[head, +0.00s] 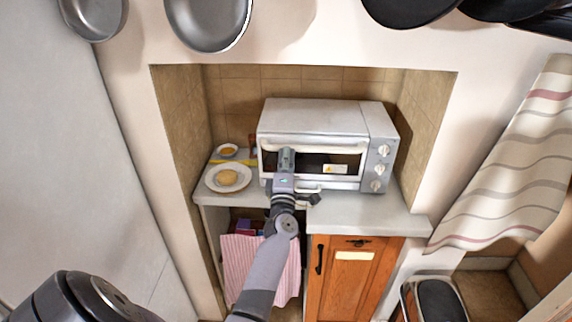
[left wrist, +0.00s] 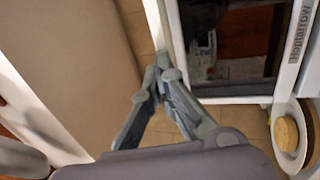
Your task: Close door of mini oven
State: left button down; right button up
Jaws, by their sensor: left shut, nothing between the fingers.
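The white mini oven (head: 315,117) stands on the counter in the tiled niche. Its door (head: 315,163) has a dark window and a pale handle bar (head: 335,149) along the top. The door looks upright or nearly so; I cannot tell whether it is fully shut. My left gripper (head: 287,154) is shut and empty, in front of the handle's left part. In the left wrist view the shut fingertips (left wrist: 161,63) are close beside the handle edge and the door's window (left wrist: 235,45); contact is unclear. My right gripper is not in view.
A plate with round yellow food (head: 228,178) and a smaller dish (head: 228,150) stand left of the oven. The grey counter (head: 365,213) is clear at the right front. Below are a wooden cabinet (head: 340,285) and a striped cloth (head: 245,265). Pans (head: 208,20) hang above.

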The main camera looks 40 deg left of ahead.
pick_arm(q)
jog(key=shift+w+a+r, duration=0.3)
jog(key=shift+w+r, duration=0.2)
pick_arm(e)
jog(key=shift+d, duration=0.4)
pick_arm(q)
jog(key=shift+d+f, duration=0.1)
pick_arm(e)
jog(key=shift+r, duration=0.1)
